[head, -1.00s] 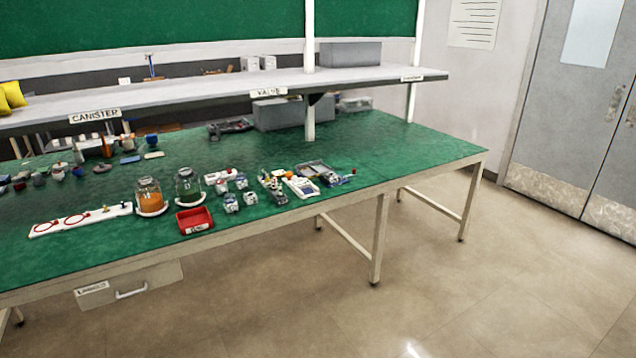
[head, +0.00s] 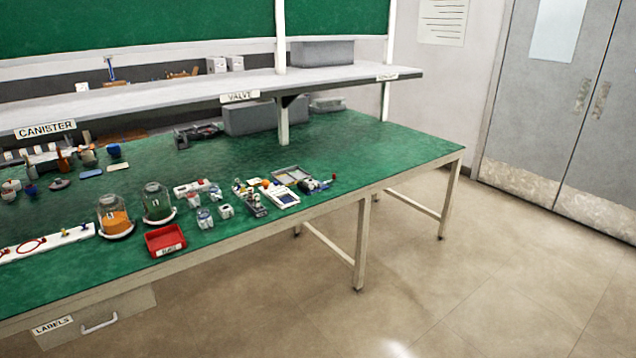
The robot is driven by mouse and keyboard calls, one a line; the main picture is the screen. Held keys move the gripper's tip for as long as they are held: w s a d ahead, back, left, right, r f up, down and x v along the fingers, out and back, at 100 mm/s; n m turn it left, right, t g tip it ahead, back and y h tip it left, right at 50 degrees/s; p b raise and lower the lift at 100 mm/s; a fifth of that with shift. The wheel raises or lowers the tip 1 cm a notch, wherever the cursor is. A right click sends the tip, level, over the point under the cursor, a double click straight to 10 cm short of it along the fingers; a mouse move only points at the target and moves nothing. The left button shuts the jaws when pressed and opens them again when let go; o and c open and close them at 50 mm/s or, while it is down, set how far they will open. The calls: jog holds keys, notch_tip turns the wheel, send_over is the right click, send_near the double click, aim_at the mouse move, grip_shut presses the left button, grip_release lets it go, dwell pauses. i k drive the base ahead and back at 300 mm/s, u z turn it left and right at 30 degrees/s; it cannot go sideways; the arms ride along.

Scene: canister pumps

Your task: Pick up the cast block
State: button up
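Small grey-and-blue fittings stand on the green-topped bench in a group right of the red tray. One is a light block with blue on it (head: 204,217), and a smaller pale block (head: 226,211) stands just right of it. Either may be the cast block; at this size I cannot tell which piece it is. My gripper is not in view.
The green bench (head: 340,150) carries a red tray (head: 166,240), two glass jars (head: 115,218) (head: 157,204), a white strip (head: 60,241) and a keypad device (head: 283,196). A shelf (head: 330,80) overhangs the back. Floor (head: 430,270) is clear on the right.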

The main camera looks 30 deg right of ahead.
aim_at(311, 183)
jog(key=u, duration=0.15)
jog(key=i, duration=1.25)
jog(key=u, duration=0.55)
